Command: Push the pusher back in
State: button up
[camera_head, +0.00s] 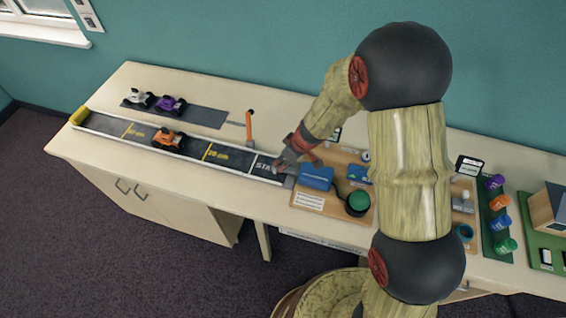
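A dark track (233,158) with distance marks runs along the table, its start end at the right. My gripper (281,165) is low over the start end, just left of a blue block (317,177) on a wooden board. I cannot make out the pusher; my gripper and wrist cover the spot between the start mark and the blue block. The gripper's fingers are too small to tell whether they are open or shut, or touching anything. An orange toy car (168,139) stands on the track, left of the 20 cm mark.
A green button (357,202) sits on the wooden board (334,208). An orange upright post (250,128) stands behind the track. White (140,98) and purple (171,104) cars stand on a dark strip. Several coloured cups stand at the right. My arm hides part of the table.

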jog(key=shift+w+a+f, duration=0.2)
jog(key=shift+f, duration=0.45)
jog(key=c, duration=0.4)
grip_shut()
